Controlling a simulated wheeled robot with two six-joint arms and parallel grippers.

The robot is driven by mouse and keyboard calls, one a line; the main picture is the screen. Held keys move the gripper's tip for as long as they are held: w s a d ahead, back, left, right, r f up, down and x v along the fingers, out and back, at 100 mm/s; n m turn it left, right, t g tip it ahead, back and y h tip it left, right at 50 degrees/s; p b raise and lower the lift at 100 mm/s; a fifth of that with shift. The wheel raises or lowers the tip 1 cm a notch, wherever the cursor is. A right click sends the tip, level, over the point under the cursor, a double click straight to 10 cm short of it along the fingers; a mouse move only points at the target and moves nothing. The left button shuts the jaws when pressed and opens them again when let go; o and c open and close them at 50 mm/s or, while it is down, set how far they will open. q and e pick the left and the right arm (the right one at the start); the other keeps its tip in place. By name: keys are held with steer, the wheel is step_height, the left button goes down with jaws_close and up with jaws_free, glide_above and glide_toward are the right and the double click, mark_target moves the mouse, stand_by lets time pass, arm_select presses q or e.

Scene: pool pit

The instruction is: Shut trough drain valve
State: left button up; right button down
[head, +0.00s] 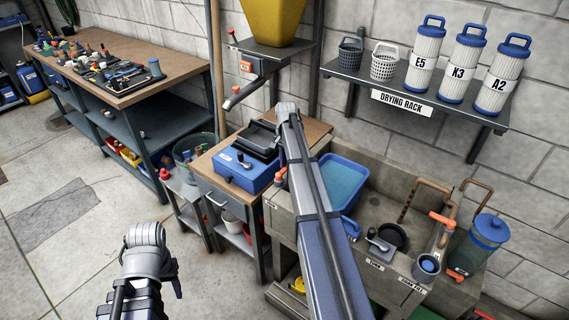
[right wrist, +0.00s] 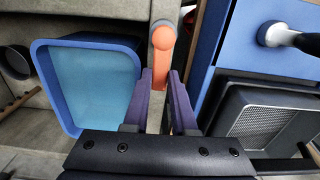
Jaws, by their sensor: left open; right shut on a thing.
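An orange lever handle (right wrist: 160,55), which I take to be the trough drain valve's, lies between the purple fingers of my right gripper (right wrist: 160,78). The right gripper is shut on it. In the head view the orange handle (head: 280,176) shows at the left end of the grey trough (head: 385,260), partly behind my right arm, which hides that gripper. My left gripper (head: 175,280) is at lower left in the head view, over the floor and away from the trough. Only a small part of its jaws shows. How far the valve is turned cannot be told.
A blue tray (head: 342,182) sits at the trough's left, close to the handle. A blue box (head: 243,172) stands on the bench to the left. Orange-handled taps and a blue-lidded canister (head: 482,243) are at the right. Floor at left is clear.

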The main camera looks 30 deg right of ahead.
steer(key=shift+m, duration=0.3)
steer(key=c, duration=0.7)
jaws_free()
step_height(320, 180, up, 8)
steer(key=p, duration=0.8)
steer(key=shift+f, duration=0.1)
